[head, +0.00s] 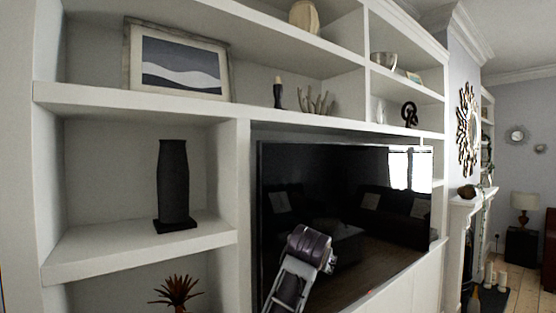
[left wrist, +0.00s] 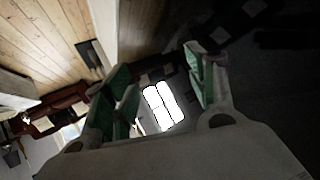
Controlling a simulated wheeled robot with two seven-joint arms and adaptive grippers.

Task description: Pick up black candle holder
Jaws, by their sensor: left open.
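A small black candle holder (head: 278,96) with a pale candle top stands upright on the upper shelf, below and right of a framed picture. My left arm's end, with the left gripper (head: 312,246), is low in front of the dark television in the head view, well below and apart from the candle holder. In the left wrist view the left gripper (left wrist: 165,90) shows two green-padded fingers spread apart with nothing between them. The candle holder does not show in the left wrist view. My right gripper is in neither view.
A tall black vase-like object (head: 173,182) stands on the lower left shelf. A framed picture (head: 178,62) and a pale branching ornament (head: 315,103) flank the candle holder. The television (head: 345,215) fills the middle. Shelf edges (head: 140,101) jut forward.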

